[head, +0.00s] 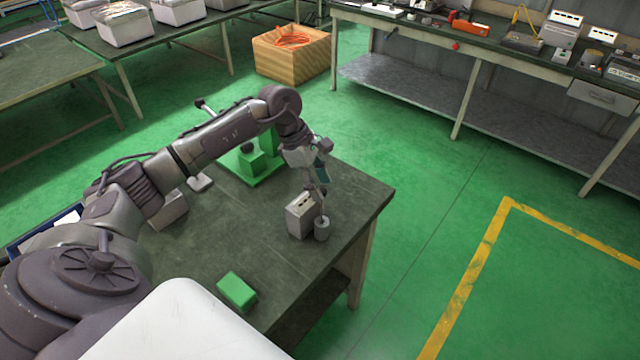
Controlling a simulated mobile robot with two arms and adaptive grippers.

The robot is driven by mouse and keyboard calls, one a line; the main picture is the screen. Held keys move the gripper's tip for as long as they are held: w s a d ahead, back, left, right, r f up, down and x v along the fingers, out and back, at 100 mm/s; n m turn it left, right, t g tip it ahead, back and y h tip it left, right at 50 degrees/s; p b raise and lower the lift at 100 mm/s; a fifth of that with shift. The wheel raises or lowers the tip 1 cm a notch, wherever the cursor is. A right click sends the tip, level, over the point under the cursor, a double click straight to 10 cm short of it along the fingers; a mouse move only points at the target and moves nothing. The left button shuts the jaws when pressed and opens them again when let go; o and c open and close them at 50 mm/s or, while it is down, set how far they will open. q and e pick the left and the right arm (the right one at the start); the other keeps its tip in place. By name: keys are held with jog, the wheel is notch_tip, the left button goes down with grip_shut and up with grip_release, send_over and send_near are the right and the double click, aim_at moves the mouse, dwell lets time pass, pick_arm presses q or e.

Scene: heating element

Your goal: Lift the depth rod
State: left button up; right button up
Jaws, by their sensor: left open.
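My left gripper (319,188) points down above the right part of the dark work table (215,248), open. Just below it stand a small light grey box (299,220) and a short grey cylinder (322,232) side by side. A thin upright piece shows above the cylinder, close to the fingertips; it may be the depth rod, but it is too small to tell. I cannot tell whether the fingers touch it. A green fixture (252,164) with a dark knob stands behind my left arm, which partly hides it. My right gripper is not in view.
A green block (237,291) lies near the table's front edge. A grey box (169,212) sits by my left forearm. A wooden crate (291,56) with orange cable stands on the floor. A long bench (470,45) with equipment is at the back right. Floor right of the table is clear.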

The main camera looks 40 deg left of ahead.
pick_arm(q)
jog(key=v, duration=1.1)
jog(key=shift+r, duration=0.25)
